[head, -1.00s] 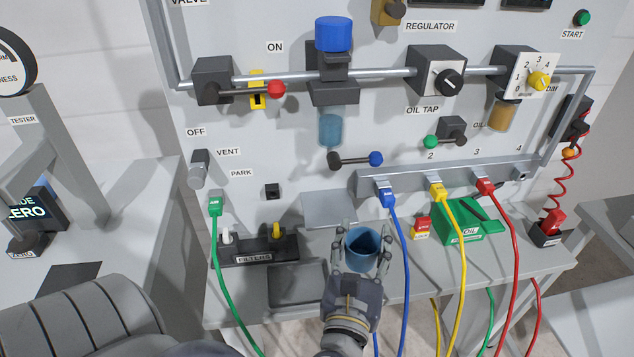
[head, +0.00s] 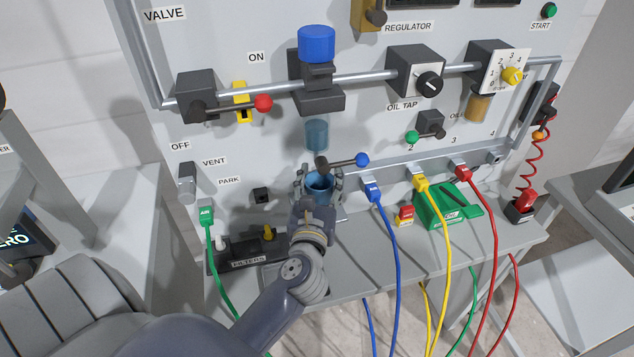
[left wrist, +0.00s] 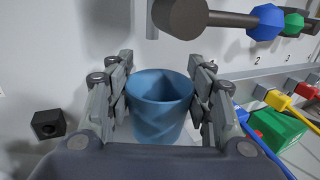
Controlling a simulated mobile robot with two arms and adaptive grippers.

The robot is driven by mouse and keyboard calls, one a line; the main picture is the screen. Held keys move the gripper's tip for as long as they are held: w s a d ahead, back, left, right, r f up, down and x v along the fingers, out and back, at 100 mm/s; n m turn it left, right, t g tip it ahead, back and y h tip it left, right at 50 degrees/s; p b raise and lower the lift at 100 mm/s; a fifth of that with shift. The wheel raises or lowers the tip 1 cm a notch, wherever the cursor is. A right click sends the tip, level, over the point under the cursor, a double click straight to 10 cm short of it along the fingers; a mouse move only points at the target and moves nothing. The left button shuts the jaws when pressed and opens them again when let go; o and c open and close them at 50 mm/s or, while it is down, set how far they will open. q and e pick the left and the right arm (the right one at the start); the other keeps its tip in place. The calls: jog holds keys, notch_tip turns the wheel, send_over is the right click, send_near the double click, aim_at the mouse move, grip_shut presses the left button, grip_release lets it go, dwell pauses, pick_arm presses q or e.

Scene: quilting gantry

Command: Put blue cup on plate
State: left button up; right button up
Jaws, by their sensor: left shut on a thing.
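The blue cup (head: 319,188) is upright between the fingers of my left gripper (head: 319,178), which is shut on it. In the left wrist view the cup (left wrist: 160,112) looks empty, with its open rim up and a finger on each side. The cup is in front of the grey panel, just below the hanging clear blue bowl (head: 317,136) and close to the blue-knobbed lever (head: 345,161). A light flat plate under this spot is mostly hidden behind my gripper and arm. I cannot tell whether the cup touches it. My right gripper is not in view.
Left of my arm is a black filter holder (head: 248,262). To the right are a blue hose (head: 391,245), a yellow hose (head: 437,230), a red hose (head: 493,235), a red-and-yellow block (head: 405,215) and a green oil box (head: 446,207). A green hose (head: 218,270) hangs at left.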

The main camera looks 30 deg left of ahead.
aim_at(318, 185)
pick_arm(q)
jog(key=shift+w+a, duration=0.2)
jog(key=shift+a, duration=0.1)
jog(key=shift+w+a+r, duration=0.1)
jog(key=shift+w+a, duration=0.2)
jog(key=shift+a, duration=0.2)
notch_tip(318, 185, down, 4)
jog(key=shift+r, duration=0.1)
jog(key=shift+d, duration=0.15)
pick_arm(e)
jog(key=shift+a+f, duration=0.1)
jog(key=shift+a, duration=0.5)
pick_arm(q)
jog(key=shift+s, duration=0.1)
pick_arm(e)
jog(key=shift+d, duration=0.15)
pick_arm(q)
jog(key=o, duration=1)
jog(key=shift+c, duration=0.2)
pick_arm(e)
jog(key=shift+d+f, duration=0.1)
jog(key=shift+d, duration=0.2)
